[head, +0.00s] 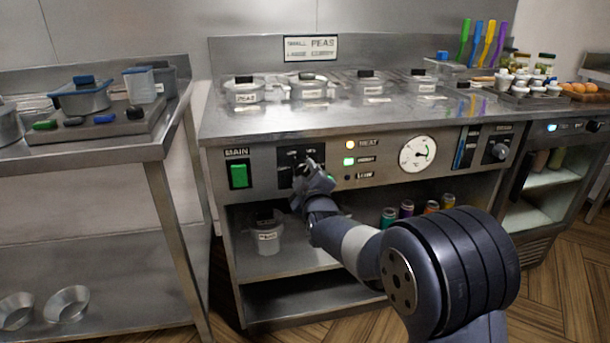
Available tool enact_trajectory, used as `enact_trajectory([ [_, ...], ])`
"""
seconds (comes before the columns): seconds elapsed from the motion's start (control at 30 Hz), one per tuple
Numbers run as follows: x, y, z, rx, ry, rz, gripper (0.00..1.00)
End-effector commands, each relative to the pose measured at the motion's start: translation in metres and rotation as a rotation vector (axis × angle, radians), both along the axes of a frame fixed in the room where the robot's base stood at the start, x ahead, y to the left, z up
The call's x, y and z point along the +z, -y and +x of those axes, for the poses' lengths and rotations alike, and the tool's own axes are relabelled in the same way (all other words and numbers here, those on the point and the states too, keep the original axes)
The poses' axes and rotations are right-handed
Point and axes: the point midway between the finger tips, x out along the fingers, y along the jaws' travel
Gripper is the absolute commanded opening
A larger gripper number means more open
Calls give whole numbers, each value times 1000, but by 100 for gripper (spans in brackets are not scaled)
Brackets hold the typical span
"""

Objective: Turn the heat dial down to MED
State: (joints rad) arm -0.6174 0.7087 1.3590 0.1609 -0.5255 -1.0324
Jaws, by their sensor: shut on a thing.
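The black heat dial panel (285,179) is on the front of the range, right of the green MAIN switch (239,175). My gripper (305,168) is at this panel, its jaws shut on the dial. The gripper covers most of the dial, so its pointer and the MED mark cannot be read. To the right, the upper lamp (350,145) glows orange and the middle lamp (349,161) glows green. The lowest lamp looks dark.
Lidded pots (245,92) stand along the range top under a sign (311,48). Another knob (498,151) is at the panel's right. A pot (267,236) and several jars (389,217) stand on the shelf below. A steel side table (90,150) is at the left.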

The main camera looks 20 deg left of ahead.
Motion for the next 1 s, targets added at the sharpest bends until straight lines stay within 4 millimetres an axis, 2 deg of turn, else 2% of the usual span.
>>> enact_trajectory([
  [0.03, -1, 0, 0, 1, -1, 0, 45],
  [0.27, 0, 0, 0, 1, -1, 0, 64],
  [0.63, 0, 3, -5, 0, -1, 1, 64],
  [0.77, 1, 10, -17, 1, -1, 0, 64],
  [1.0, 0, 31, -53, 1, -1, -1, 64],
])
